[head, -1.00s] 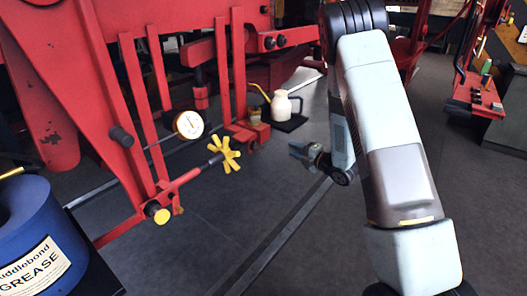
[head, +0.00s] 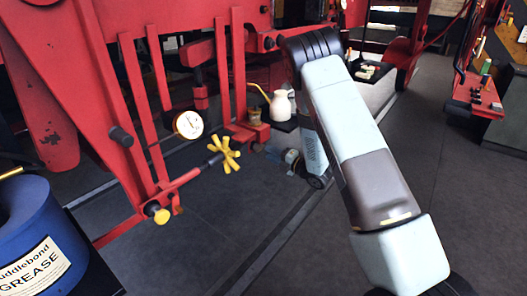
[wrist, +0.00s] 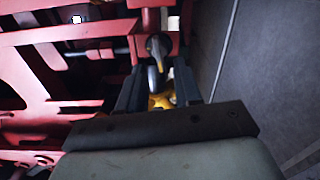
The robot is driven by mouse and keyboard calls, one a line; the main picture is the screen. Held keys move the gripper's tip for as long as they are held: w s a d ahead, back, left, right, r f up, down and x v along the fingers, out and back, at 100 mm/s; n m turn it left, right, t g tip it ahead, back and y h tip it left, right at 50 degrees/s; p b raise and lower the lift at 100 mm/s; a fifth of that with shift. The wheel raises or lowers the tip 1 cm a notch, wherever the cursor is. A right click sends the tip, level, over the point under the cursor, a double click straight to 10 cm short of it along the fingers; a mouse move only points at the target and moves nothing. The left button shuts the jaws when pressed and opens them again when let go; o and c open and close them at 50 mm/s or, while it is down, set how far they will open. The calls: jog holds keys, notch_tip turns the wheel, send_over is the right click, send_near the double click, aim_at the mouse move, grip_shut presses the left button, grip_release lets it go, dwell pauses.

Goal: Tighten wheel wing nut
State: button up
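The yellow wheel wing nut (head: 224,155), with several blunt arms, sits on the end of a dark shaft in front of the red frame. My gripper (head: 277,155) is to its right in the head view, apart from it in the picture and partly hidden by my arm. In the wrist view my gripper (wrist: 160,92) shows two dark fingers spread apart, with nothing clearly held. A yellow part, seemingly the wing nut (wrist: 159,102), shows between them, partly hidden by the gripper's body. I cannot tell how far beyond the fingers it is.
A white dial gauge (head: 188,124) and a yellow-capped red bar (head: 158,213) are left of the nut. A white oil can (head: 281,105) stands behind. A blue grease drum (head: 35,235) is at front left. The dark floor (head: 225,225) in front is clear.

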aim_at(258, 148)
jog(key=shift+x, duration=2.4)
jog(key=shift+c, duration=0.2)
jog(key=c, duration=0.6)
jog(key=shift+d, duration=0.1)
